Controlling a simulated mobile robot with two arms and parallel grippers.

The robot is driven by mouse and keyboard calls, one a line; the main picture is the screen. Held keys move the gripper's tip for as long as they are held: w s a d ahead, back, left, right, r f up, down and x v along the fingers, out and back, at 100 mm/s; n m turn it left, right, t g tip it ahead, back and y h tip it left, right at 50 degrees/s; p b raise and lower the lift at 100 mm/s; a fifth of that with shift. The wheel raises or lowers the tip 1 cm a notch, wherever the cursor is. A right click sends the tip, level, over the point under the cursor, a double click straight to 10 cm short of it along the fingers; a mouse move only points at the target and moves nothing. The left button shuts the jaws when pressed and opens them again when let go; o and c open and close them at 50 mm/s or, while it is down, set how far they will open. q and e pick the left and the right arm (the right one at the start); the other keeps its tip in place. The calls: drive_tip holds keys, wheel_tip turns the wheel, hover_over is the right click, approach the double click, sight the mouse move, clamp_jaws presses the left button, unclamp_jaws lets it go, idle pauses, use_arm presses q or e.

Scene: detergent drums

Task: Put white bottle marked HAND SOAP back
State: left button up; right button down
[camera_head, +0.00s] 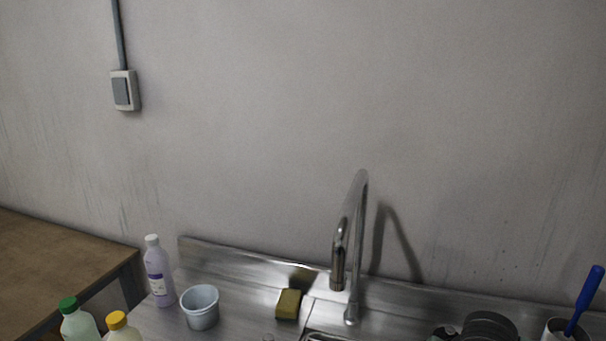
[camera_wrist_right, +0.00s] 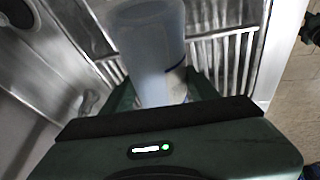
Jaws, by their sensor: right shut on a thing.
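The bottle looks pale and smooth. Part of a label shows near the right finger, but no words can be read, so I cannot confirm the HAND SOAP marking. Its lower end is hidden by the gripper body. A pale lilac bottle with a white cap (camera_head: 158,271) stands at the left end of the steel counter in the head view; its label is too small to read. My left gripper is in neither view.
A grey-white cup (camera_head: 200,307), a yellow sponge (camera_head: 288,304) and a faucet (camera_head: 352,250) are on the counter. A green-capped bottle (camera_head: 78,320) and a yellow-capped bottle (camera_head: 121,327) stand front left. A blue-handled brush (camera_head: 589,290) is at right. A slatted rack (camera_wrist_right: 240,55) lies beyond my right gripper.

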drive_tip(key=shift+r+m+t+h, duration=0.35)
drive_tip(key=shift+r+m, duration=0.25)
drive_tip(key=shift+m, duration=0.3)
drive_tip(key=r+m+h, duration=0.1)
drive_tip(key=m, duration=0.2)
drive_tip(key=r+m+h, duration=0.1)
drive_tip(key=r+m, duration=0.1)
drive_tip(key=r+m+h, duration=0.1)
drive_tip(key=m, duration=0.2)
drive_tip(key=shift+s+d+r+m+h, duration=0.15)
drive_tip(key=shift+d+r+m+h, duration=0.1)
drive_tip(key=shift+d+m, duration=0.1)
drive_tip(key=shift+s+d+r+m+h, duration=0.15)
drive_tip(key=shift+r+m+h, duration=0.25)
drive_tip(key=shift+m, duration=0.35)
drive_tip(key=shift+w+d+r+m+h, duration=0.1)
drive_tip(key=shift+d+r+m+h, duration=0.1)
drive_tip(key=shift+r+m, duration=0.4)
drive_tip(key=shift+f, duration=0.15)
drive_tip(key=shift+s+a, duration=0.1)
drive_tip(key=shift+s, duration=0.05)
